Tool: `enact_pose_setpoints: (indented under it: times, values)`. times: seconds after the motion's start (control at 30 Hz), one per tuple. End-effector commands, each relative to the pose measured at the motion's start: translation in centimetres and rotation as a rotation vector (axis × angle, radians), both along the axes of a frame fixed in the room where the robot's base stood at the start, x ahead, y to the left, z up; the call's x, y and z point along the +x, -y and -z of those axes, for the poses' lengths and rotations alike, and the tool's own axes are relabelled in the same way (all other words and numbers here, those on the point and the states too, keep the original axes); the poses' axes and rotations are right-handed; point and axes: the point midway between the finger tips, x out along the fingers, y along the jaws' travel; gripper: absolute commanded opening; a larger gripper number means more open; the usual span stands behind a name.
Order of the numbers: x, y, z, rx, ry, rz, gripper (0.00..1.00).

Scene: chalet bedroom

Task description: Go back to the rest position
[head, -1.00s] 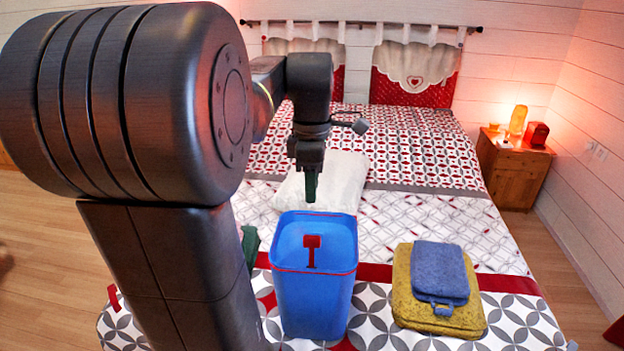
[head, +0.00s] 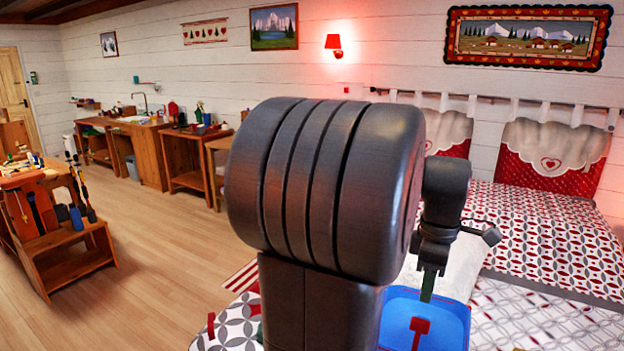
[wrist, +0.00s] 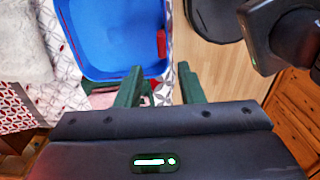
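My gripper (head: 428,285) hangs pointing down at the blue bin on the bed, its green finger overlapping the bin's far rim in the head view. In the wrist view my gripper (wrist: 160,82) shows two green fingers spread apart with nothing between them. My large arm link hides part of the bed and bin in the head view.
The bed (head: 545,222) with patterned covers fills the right side. A wooden rack with tools (head: 75,258) stands at the left. A sink counter (head: 150,140) and wooden tables (head: 195,160) line the back wall. The wooden floor (head: 150,270) between is open.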

Motion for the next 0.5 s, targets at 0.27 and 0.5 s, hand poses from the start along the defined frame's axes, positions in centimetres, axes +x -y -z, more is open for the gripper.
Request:
enact_pose_setpoints:
  times: [0.27,0.5]
  values:
    - [-0.1,0.0,5.8,0.003,-0.005,0.000,0.35]
    - [0.0,0.0,10.3,0.001,-0.002,0.000,0.35]
